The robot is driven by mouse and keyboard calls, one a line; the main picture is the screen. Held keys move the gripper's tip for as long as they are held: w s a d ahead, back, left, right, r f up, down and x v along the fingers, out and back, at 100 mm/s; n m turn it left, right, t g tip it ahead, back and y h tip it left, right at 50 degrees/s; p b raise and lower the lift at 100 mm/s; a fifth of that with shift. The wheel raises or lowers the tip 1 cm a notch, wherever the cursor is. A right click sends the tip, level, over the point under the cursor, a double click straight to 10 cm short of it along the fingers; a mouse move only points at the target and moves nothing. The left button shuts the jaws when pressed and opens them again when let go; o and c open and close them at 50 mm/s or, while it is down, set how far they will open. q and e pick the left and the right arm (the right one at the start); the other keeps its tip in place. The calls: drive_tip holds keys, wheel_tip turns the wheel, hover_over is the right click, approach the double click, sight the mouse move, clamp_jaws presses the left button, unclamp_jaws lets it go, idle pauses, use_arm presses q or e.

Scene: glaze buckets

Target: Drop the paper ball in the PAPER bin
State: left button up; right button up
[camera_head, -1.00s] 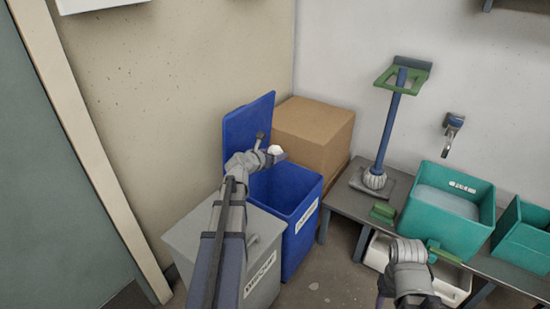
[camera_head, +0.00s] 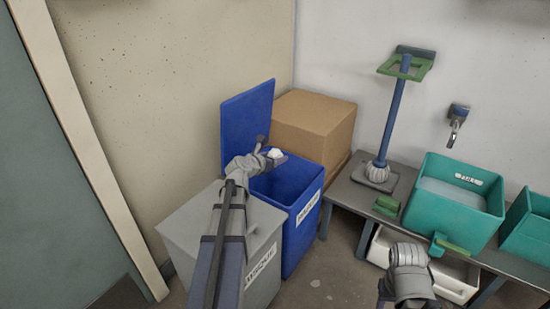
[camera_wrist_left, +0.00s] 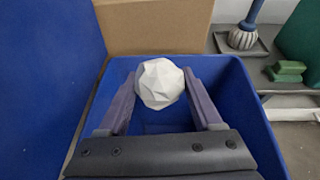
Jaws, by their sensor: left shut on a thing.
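The white, faceted paper ball (camera_head: 275,154) is held between the fingers of my left gripper (camera_head: 270,152). In the left wrist view the ball (camera_wrist_left: 160,83) sits between both fingertips, over the opening of the blue bin (camera_wrist_left: 245,95). In the head view this blue bin (camera_head: 296,240) stands with its lid (camera_head: 248,115) raised at the back. Its white front label (camera_head: 308,207) is too blurred to read surely. The ball is above the bin's opening, apart from its walls. My right gripper (camera_head: 425,262) is low at the right; its fingers do not show clearly.
A grey bin (camera_head: 190,225) with a closed lid stands left of the blue bin, under my left arm. A cardboard box (camera_head: 315,125) is behind.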

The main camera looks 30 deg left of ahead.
use_arm(q)
drive_tip(key=o, duration=1.3)
drive_tip(key=shift+o, duration=0.2)
drive_tip(key=p+v, duration=0.3)
drive_tip(key=v, duration=0.4)
drive_tip(key=shift+s+r, duration=0.2)
drive_tip(key=shift+s, duration=0.15)
